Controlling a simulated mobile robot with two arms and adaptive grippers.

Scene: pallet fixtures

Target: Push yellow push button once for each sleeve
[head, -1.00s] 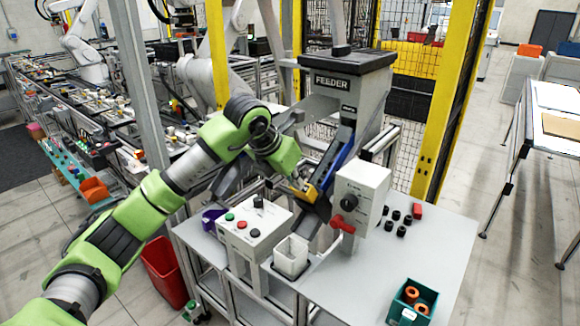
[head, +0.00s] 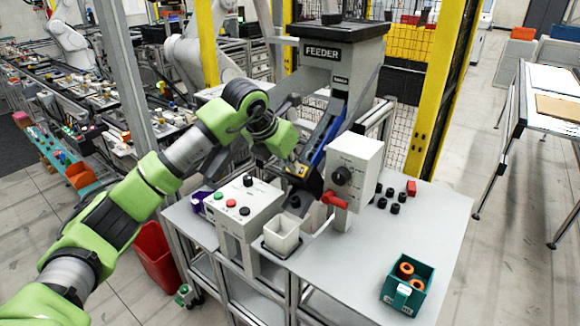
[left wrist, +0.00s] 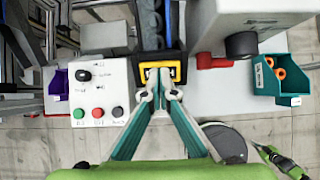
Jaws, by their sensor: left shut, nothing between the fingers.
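The yellow-and-black button housing (head: 299,171) sits at the lower end of the feeder's blue chute. It also shows in the left wrist view (left wrist: 148,57), straight ahead of the fingers. My left gripper (left wrist: 160,92) is shut and empty, with its fingertips at the front of this housing; I cannot tell whether they touch it. In the head view the gripper (head: 290,163) is partly hidden by its own arm. Orange ring-shaped sleeves (head: 417,284) lie in a teal bin (head: 393,292) at the table's front right.
A control box (head: 232,227) with red, green and black buttons stands left of a white cup (head: 282,245). A grey box (head: 356,158) with a red lever (head: 335,200) stands close right of the chute.

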